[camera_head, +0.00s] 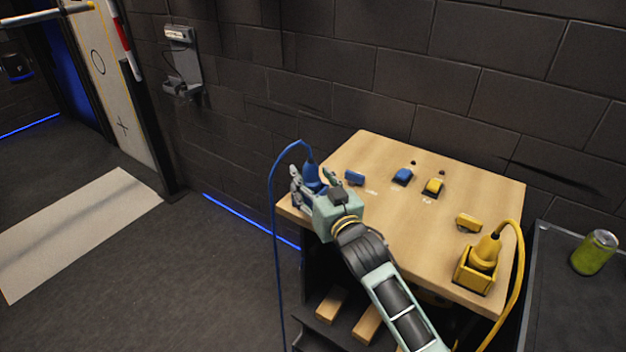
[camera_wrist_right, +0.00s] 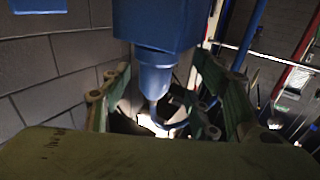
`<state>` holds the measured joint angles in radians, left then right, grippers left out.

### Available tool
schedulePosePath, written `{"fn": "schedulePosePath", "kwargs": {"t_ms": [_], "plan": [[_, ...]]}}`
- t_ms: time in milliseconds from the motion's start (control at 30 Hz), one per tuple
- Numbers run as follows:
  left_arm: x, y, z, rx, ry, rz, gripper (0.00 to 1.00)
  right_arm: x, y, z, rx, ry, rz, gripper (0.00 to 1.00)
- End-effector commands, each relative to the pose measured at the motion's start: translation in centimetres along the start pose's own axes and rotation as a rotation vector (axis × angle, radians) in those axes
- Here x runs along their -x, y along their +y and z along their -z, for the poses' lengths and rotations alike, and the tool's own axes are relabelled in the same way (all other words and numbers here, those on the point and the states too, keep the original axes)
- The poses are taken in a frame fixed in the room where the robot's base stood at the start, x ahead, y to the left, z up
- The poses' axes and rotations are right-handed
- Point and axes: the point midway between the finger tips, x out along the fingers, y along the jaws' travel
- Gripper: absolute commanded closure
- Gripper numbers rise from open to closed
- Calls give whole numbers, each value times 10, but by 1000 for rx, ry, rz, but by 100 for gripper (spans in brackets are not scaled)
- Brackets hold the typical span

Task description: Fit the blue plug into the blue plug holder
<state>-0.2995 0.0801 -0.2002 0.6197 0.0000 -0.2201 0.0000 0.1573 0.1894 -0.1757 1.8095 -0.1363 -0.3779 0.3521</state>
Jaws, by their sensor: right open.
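The blue plug (camera_head: 311,177) stands at the left side of the wooden table, its blue cable rising from its top. My right gripper (camera_head: 312,183) is open, with its fingers around the plug and partly hiding it. In the right wrist view the plug's tapered part (camera_wrist_right: 155,80) lies between the open fingers (camera_wrist_right: 158,100). A wider, square blue body (camera_wrist_right: 155,22) adjoins it at the top of that view; I cannot tell if this is the blue plug holder or part of the plug. In the head view my gripper hides the plug's base. My left gripper is not in view.
The yellow plug (camera_head: 486,252) sits in a yellow holder (camera_head: 472,275) at the table's right. Small blue blocks (camera_head: 355,178) (camera_head: 403,176) and yellow blocks (camera_head: 434,187) (camera_head: 468,222) are on the tabletop (camera_head: 400,230). The blue cable (camera_head: 273,220) hangs left of the table.

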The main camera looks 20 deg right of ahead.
Motion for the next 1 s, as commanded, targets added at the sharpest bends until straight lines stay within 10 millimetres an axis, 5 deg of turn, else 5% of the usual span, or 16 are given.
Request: {"fn": "schedulePosePath", "kwargs": {"t_ms": [233, 700, 1000], "plan": [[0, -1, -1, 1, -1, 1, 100, 16, 0, -2, 0, -2, 0, 45], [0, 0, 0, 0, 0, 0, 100, 105, 0, -1, 0, -2, 0, 45], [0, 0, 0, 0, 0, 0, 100, 120, 0, 0, 0, 0, 0, 45]]}}
